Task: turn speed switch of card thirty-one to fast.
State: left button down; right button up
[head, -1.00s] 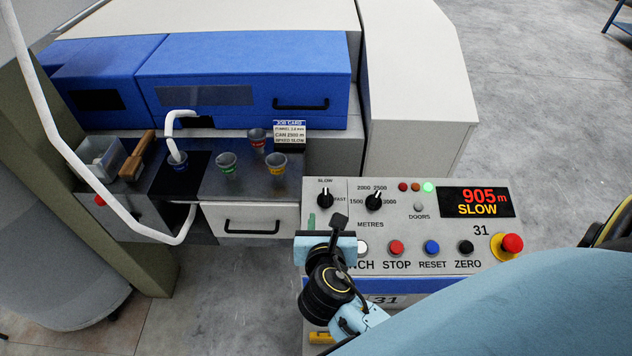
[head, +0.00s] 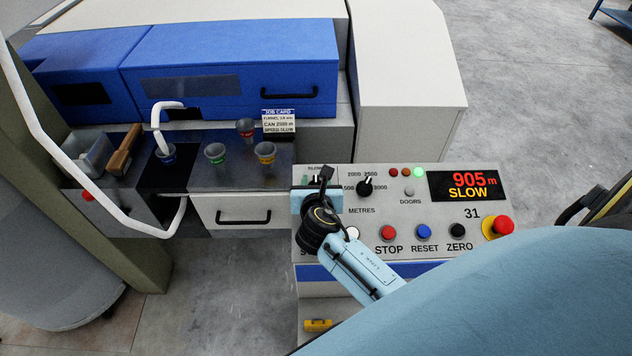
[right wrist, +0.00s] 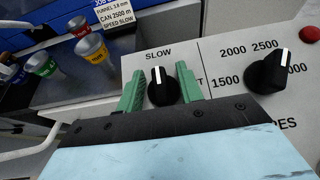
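The speed switch is a black knob with a white mark on the panel of card 31. In the right wrist view the speed switch (right wrist: 161,88) has its mark pointing up toward SLOW; the FAST label is mostly hidden behind a finger. My right gripper (right wrist: 160,78) has its green fingers on either side of the knob, apart, with narrow gaps showing. In the head view the right gripper (head: 317,183) covers most of the switch. The display (head: 465,186) reads 905 m and SLOW. My left gripper is not in view.
The metres knob (head: 365,187) sits just right of the speed switch. STOP (head: 388,232), RESET (head: 424,231) and ZERO (head: 459,229) buttons and a red emergency button (head: 503,225) line the panel's lower edge. A job card (head: 278,121) and several funnels stand left.

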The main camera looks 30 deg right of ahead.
jog(key=shift+c, duration=1)
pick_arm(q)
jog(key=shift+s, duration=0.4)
pick_arm(e)
jog(key=shift+s+f, duration=0.1)
grip_shut()
jog(key=shift+a+m, duration=0.1)
jog(key=shift+m, duration=0.3)
jog(key=m+g+h, duration=0.3)
jog(key=m, duration=0.1)
jog(key=shift+a+f+p, duration=0.1)
jog(key=shift+p, duration=0.25)
jog(key=m+g+h, duration=0.1)
jog(key=m+g, duration=0.3)
jog(key=m, duration=0.1)
jog(key=shift+s+h, duration=0.1)
jog(key=shift+h, duration=0.3)
jog(key=m+g, duration=0.4)
jog(key=m, duration=0.1)
jog(key=shift+b, duration=0.35)
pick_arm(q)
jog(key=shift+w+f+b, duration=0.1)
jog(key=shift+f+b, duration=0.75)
pick_arm(e)
jog(key=shift+s+m+g+y, duration=0.1)
jog(key=shift+m+g+y, duration=0.7)
jog(key=shift+m+g, duration=1.35)
jog(key=shift+m, duration=0.25)
